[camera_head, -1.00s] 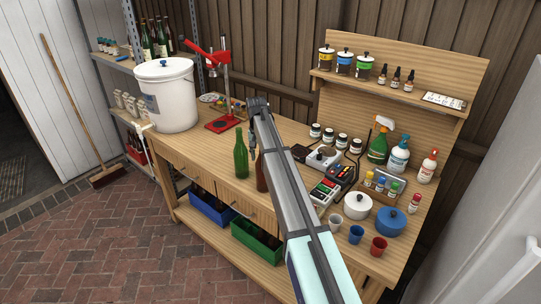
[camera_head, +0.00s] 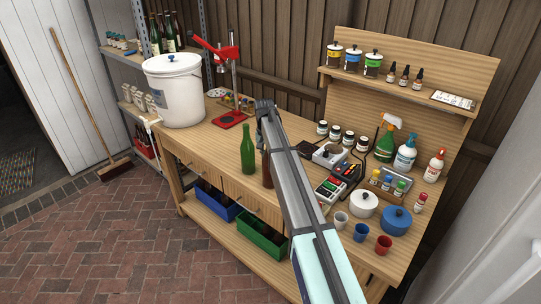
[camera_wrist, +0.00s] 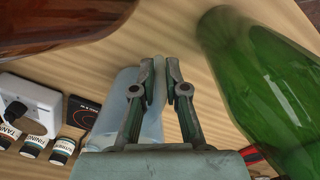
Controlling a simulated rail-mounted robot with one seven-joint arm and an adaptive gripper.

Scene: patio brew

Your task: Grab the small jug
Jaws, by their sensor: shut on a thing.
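In the wrist view, a pale, see-through bluish thing, which looks like the small jug (camera_wrist: 124,92), is at my gripper (camera_wrist: 160,66). The two fingers are close together, shut on a thin pale part of it. Its full shape is hidden by the fingers and palm. In the head view, my arm hides the jug, and my gripper (camera_head: 260,142) shows only in part, over the bench between the green bottle and the brown bottle.
A green bottle (camera_head: 247,150) stands close on one side, also large in the wrist view (camera_wrist: 265,85). A brown bottle (camera_head: 267,170) is close on the other. The bench (camera_head: 210,143) also bears a white bucket (camera_head: 178,95), a red capper (camera_head: 230,118), pots and cups.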

